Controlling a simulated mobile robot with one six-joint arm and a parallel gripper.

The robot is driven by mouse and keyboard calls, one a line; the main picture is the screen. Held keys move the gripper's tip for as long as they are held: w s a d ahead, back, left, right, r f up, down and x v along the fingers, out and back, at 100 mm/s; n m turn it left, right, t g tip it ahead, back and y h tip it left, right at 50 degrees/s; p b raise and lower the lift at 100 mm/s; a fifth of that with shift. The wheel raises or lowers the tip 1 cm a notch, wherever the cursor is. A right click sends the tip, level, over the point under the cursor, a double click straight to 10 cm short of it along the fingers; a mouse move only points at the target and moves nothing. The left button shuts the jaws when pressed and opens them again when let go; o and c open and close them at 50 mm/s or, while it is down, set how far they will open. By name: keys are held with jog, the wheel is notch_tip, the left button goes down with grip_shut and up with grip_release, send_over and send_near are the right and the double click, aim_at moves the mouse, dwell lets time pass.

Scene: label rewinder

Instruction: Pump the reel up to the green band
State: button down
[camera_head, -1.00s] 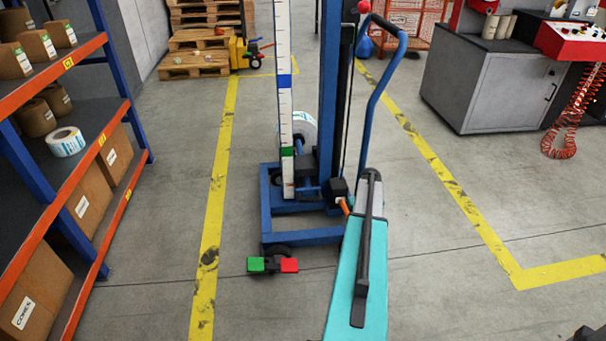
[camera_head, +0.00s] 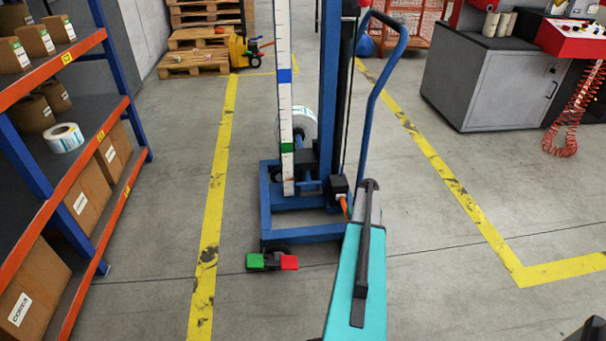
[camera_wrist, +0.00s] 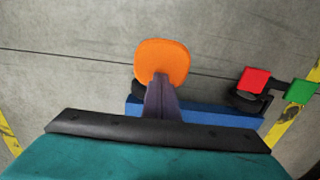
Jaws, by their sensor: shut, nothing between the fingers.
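A blue lift (camera_head: 310,235) stands mid-floor. A white scale strip (camera_head: 284,110) rises along its mast, with a green band (camera_head: 287,147) low down and a blue mark higher up. The white reel (camera_head: 307,119) is partly hidden behind the strip; in the picture its middle sits a little above the green band. An orange pedal (camera_head: 347,207) sticks out at the lift's right side; it is large in the wrist view (camera_wrist: 162,55). My gripper (camera_wrist: 160,80) is shut and empty, its dark tips over the pedal; contact cannot be told. In the head view my teal arm hides the tips.
A green pedal (camera_head: 255,261) and a red pedal (camera_head: 289,262) sit at the lift's near foot. A blue handle (camera_head: 385,70) curves up beside the mast. Shelving (camera_head: 100,150) stands left, a grey cabinet (camera_head: 490,85) right.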

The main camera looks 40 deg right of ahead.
notch_tip(320, 180, down, 9)
jog(key=b, duration=0.2)
jog(key=shift+w, duration=0.3)
notch_tip(320, 180, up, 16)
jog(key=p, duration=0.9)
jog(key=shift+s, duration=0.2)
jog(key=shift+f, duration=0.15)
